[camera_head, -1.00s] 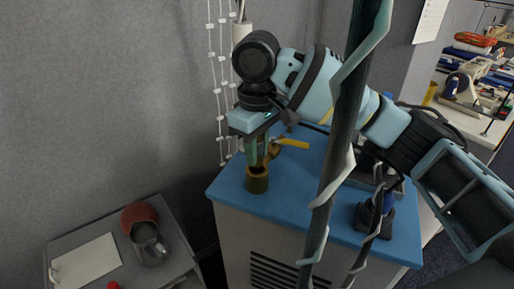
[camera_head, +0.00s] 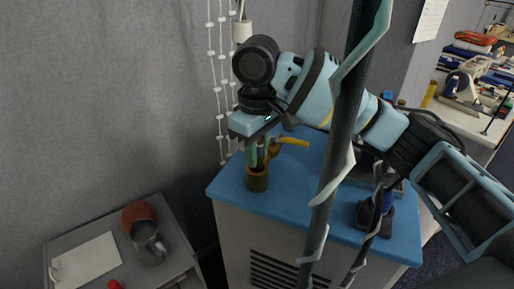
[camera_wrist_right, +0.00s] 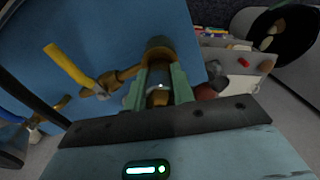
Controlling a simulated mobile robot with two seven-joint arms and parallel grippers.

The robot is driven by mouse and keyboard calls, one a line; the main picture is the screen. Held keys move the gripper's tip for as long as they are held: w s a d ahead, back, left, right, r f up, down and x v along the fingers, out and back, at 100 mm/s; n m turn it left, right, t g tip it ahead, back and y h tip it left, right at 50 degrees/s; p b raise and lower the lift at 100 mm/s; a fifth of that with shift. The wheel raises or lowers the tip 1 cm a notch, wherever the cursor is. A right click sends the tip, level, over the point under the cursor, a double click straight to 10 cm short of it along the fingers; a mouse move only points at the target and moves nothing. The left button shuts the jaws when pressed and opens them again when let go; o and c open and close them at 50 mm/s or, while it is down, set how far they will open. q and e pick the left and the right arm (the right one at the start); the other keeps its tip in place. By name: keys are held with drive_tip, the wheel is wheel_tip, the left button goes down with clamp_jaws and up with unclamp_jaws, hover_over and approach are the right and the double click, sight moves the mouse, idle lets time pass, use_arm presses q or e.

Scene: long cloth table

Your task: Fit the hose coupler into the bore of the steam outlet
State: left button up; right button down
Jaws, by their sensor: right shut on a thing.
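The steam outlet (camera_head: 257,182) is an upright brass-coloured cylinder near the left edge of the blue cabinet top. My right gripper (camera_head: 257,163) points down at its mouth. In the right wrist view its two green fingers (camera_wrist_right: 159,92) are shut on the hose coupler (camera_wrist_right: 159,96), a small grey and brass piece mostly hidden between them. The outlet (camera_wrist_right: 158,50) shows just beyond the fingertips there. The fingertips overlap the outlet's rim in the head view, and I cannot tell how deep the coupler sits. My left gripper is not in view.
A brass valve with a yellow handle (camera_head: 294,141) stands close beside the right gripper. The blue cabinet top (camera_head: 300,185) has bare room right of the outlet. A dark blue-black device (camera_head: 376,215) stands at its right. A grey side table (camera_head: 170,210) holds a metal jug (camera_head: 149,245).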

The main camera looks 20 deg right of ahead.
drive_tip(key=shift+f, duration=0.8)
drive_tip(key=c, duration=1.1)
unclamp_jaws()
drive_tip(key=shift+f, duration=0.1)
wheel_tip(320, 180, up, 8)
drive_tip(key=shift+d+r, duration=0.1)
